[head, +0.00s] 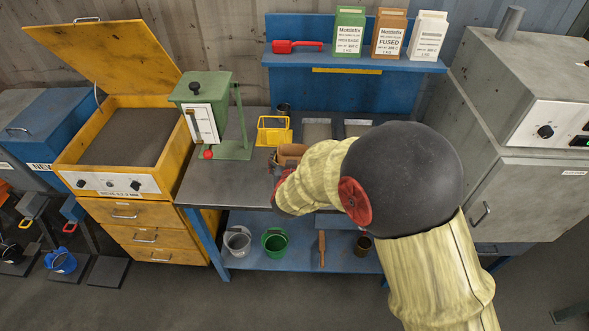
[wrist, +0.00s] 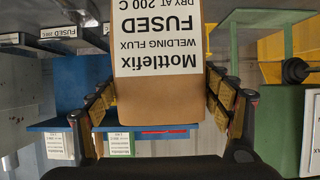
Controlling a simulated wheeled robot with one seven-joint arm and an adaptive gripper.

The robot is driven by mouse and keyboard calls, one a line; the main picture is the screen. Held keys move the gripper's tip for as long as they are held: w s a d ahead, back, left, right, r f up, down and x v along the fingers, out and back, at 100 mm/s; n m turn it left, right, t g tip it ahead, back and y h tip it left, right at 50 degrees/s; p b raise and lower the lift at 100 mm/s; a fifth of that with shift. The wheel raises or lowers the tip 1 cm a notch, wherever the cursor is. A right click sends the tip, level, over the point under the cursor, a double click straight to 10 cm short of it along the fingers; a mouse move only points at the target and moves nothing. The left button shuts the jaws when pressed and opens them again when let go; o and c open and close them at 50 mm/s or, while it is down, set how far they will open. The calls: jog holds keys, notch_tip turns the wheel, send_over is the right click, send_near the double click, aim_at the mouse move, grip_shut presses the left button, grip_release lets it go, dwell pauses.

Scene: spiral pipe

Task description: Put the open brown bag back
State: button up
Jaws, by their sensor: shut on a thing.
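My gripper (wrist: 157,105) is shut on a brown bag (wrist: 158,92) with a white label reading Mottlefix welding flux FUSED, dry at 200 C. The label reads upside down in the wrist view, and the fingers lie along both sides of the bag. I cannot tell whether the bag touches the bench. Another brown FUSED bag (head: 389,36) stands on the blue shelf (head: 340,62), between a green bag (head: 349,32) and a white bag (head: 428,36).
A red scoop (head: 296,46) lies on the shelf's left part. A yellow frame (head: 272,131) stands on the workbench (head: 225,183), right of a green dispenser (head: 205,108). A grey oven (head: 530,110) borders the right, and an open yellow box (head: 125,140) the left.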

jog(key=shift+w+d+f+b, duration=0.15)
jog(key=shift+f+b, duration=0.25)
jog(key=shift+f, duration=0.6)
jog(key=shift+w+d+f+b, duration=0.1)
jog(key=shift+w+f+b, duration=0.2)
jog(key=shift+f, duration=0.7)
jog(key=shift+s, duration=0.1)
jog(key=shift+f, duration=0.2)
jog(key=o, duration=1.5)
